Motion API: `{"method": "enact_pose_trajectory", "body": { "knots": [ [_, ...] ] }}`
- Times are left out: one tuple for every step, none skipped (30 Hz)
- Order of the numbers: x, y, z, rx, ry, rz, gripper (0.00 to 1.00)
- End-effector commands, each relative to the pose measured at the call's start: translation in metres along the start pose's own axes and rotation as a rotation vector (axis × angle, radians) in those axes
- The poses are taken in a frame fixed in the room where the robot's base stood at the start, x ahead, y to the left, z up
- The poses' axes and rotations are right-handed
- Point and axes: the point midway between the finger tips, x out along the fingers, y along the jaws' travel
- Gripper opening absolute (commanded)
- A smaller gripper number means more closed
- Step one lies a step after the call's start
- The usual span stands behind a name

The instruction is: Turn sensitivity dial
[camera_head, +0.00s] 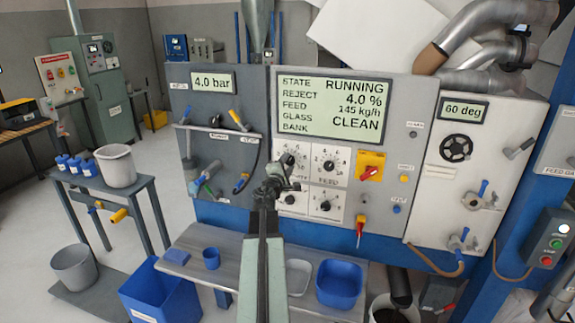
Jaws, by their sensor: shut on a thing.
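A white dial block with several black knobs sits below the screen on the grey control panel (398,130). The upper-left dial (289,159) is partly covered by my gripper. The upper-right dial (328,166), lower-left dial (290,200) and lower-right dial (325,206) show beside and below it. Their small labels are too blurred to read, so I cannot tell which is marked sensitivity. My gripper (285,172) reaches up to the block's left side and is shut at the upper-left dial; the exact contact is hidden by my arm.
The screen (330,107) reads RUNNING, reject 4.0 %, feed 145 kg/h, glass CLEAN. A yellow switch with a red handle (370,167) and a red lever (360,228) are to the right. Hoses and levers (207,178) are to the left. A shelf with a blue tub (340,284) lies below.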

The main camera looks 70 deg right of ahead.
Motion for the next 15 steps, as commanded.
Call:
{"method": "enact_pose_trajectory", "body": {
  "knots": [
    [-0.0003, -0.0003, 0.0003, 0.044, -0.001, -0.001, 0.0],
    [-0.0003, -0.0003, 0.0002, 0.069, -0.001, -0.001, 0.0],
    [-0.0003, -0.0003, 0.0002, 0.094, -0.001, -0.001, 0.0],
    [-0.0003, -0.0003, 0.0002, 0.106, -0.001, -0.001, 0.0],
    [-0.0004, -0.0003, 0.0002, 0.116, -0.001, -0.001, 0.0],
    [-0.0004, -0.0003, 0.0001, 0.122, -0.001, -0.001, 0.0],
    [-0.0004, -0.0003, 0.0001, 0.123, -0.001, -0.001, 0.0],
    [-0.0005, -0.0003, 0.0001, 0.123, -0.001, -0.001, 0.0],
    [-0.0005, -0.0003, 0.0, 0.122, -0.001, -0.001, 0.0],
    [-0.0005, -0.0004, 0.0, 0.122, -0.001, -0.001, 0.0],
    [-0.0005, -0.0004, 0.0, 0.122, -0.001, -0.001, 0.0],
    [-0.0005, -0.0004, 0.0, 0.121, -0.001, -0.001, 0.0],
    [-0.0006, -0.0004, 0.0, 0.121, -0.001, -0.001, 0.0],
    [-0.0006, -0.0004, 0.0, 0.121, -0.001, -0.001, 0.46],
    [-0.0006, -0.0004, -0.0001, 0.121, -0.001, -0.001, 0.57]
  ]
}}
